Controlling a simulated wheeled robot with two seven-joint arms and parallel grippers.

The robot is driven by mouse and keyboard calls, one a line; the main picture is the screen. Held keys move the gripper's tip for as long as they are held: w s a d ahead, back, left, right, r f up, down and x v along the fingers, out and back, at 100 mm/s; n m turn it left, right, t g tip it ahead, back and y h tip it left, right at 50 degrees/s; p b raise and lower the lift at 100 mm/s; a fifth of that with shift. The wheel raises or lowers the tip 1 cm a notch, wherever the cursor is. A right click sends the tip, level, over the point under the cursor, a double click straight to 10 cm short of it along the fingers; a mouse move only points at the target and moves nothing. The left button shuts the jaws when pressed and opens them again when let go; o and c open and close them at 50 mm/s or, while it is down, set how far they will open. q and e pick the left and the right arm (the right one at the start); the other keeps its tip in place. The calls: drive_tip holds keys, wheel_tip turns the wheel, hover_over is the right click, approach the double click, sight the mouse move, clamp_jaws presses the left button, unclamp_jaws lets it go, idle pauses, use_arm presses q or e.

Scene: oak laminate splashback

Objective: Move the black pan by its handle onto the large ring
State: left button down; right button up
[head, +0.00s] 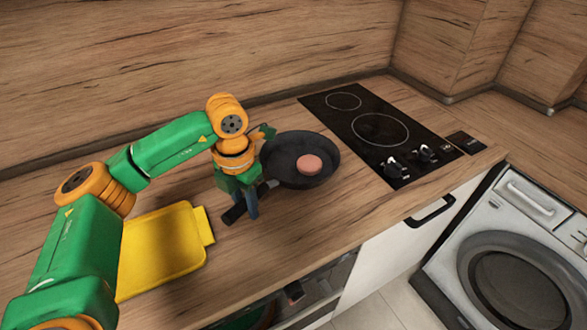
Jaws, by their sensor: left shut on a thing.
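The black pan (283,159) is on or just above the wooden worktop, left of the black hob; I cannot tell if it touches the wood. A round pinkish-brown patty (309,164) lies in it. Its handle (234,214) points toward the lower left. The large ring (380,144) is the nearer, bigger circle on the hob, bare, to the right of the pan. My right gripper does not show.
The hob (331,118) also has a small ring (343,101) at the back and knobs (394,166) at the front. A yellow cutting board (160,252) lies left of the handle. A wooden splashback (190,50) rises behind. A washing machine (520,250) stands at the right.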

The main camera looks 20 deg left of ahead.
use_arm(q)
drive_tip(key=shift+r+p, duration=1.85)
drive_tip(key=shift+r, duration=0.6)
